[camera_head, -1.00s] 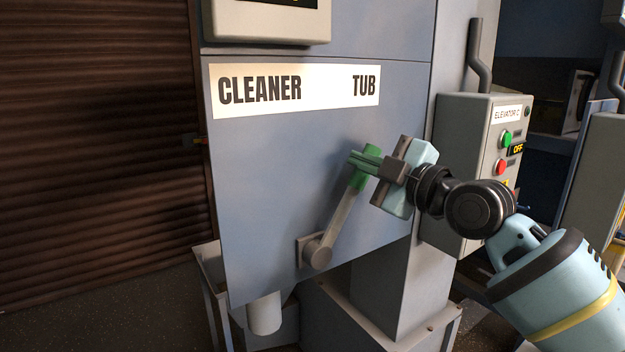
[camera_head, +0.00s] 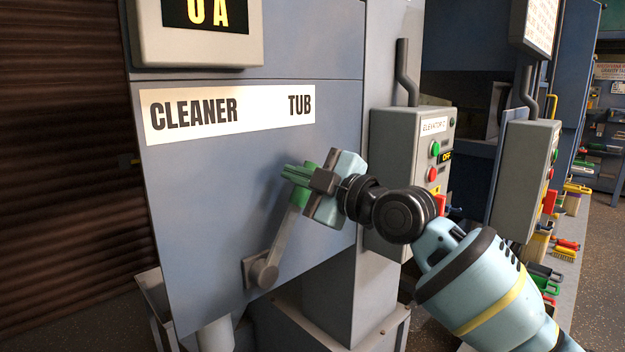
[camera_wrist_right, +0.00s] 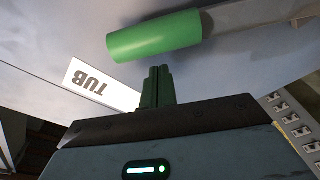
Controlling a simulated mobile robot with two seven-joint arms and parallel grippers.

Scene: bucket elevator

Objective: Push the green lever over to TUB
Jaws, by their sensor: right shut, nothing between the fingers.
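The lever has a green grip (camera_head: 301,197) on a grey metal arm (camera_head: 283,236) that rises from a pivot low on the blue-grey panel. It leans to the right, with its grip below the word TUB on the white label (camera_head: 230,113). My right gripper (camera_head: 292,173) is shut and empty, its dark green fingers across the top of the grip and partly hiding it. In the right wrist view the green grip (camera_wrist_right: 155,36) lies just beyond the shut fingertips (camera_wrist_right: 158,70). I cannot tell whether they touch. My left gripper is out of view.
A grey elevator control box (camera_head: 408,170) with green and red buttons stands close behind my right wrist. A display box (camera_head: 196,38) hangs above the label. A brown slatted shutter (camera_head: 65,170) is at the left. Coloured tools (camera_head: 560,250) stand at the far right.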

